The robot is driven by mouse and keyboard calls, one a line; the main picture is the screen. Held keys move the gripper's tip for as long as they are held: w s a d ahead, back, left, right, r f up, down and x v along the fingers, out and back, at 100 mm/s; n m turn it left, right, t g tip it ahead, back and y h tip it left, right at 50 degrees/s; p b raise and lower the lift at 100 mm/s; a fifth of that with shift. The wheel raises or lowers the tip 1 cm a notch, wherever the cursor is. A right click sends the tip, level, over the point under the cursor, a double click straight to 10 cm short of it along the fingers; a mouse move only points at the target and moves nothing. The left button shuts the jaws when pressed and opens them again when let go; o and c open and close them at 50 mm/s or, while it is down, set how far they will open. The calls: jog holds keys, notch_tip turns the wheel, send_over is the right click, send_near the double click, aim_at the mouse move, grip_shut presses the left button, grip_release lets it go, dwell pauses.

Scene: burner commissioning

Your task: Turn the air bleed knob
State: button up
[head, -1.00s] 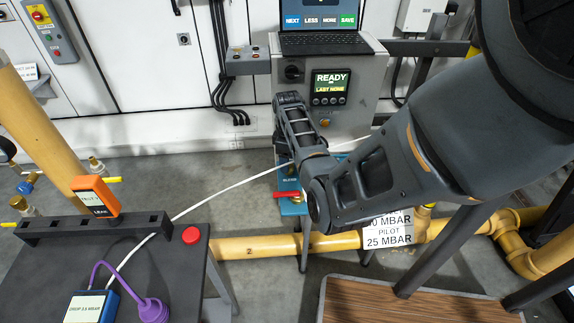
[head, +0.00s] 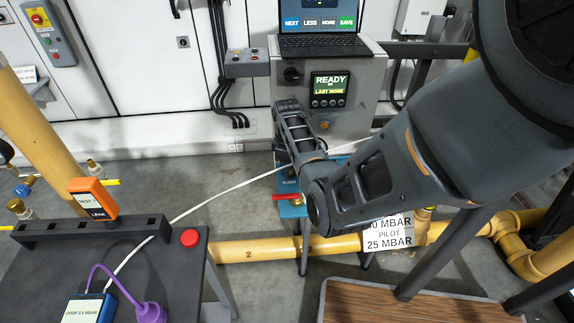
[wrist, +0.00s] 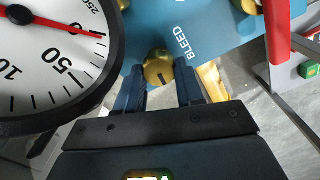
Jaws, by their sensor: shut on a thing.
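The air bleed knob (wrist: 158,68) is a small round brass knob with a dark mark on its face. It sits on a blue plate (wrist: 205,28) beside the word BLEED. In the wrist view the two dark blue fingers of my gripper (wrist: 158,86) stand on either side of the knob and are shut on it. In the head view the blue plate (head: 290,208) shows partly behind my arm. The knob and fingertips are hidden there.
A large round pressure gauge (wrist: 55,60) is close left of my fingers. A red lever handle (wrist: 277,30) is to the right; it also shows in the head view (head: 284,197). Behind stands a grey control cabinet with a READY display (head: 330,84). A dark bench (head: 185,265) is at left.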

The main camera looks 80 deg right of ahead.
jog(key=shift+c, duration=0.6)
jog(key=shift+r+n+p, duration=0.1)
jog(key=shift+n+p, duration=0.2)
jog(key=shift+p, duration=0.05)
jog(key=shift+n, duration=0.3)
jog(key=shift+a+n+p, duration=0.1)
jog(key=shift+n+p, duration=1.35)
jog(key=shift+n, duration=0.75)
jog(key=o, duration=1)
jog(key=shift+o, duration=0.2)
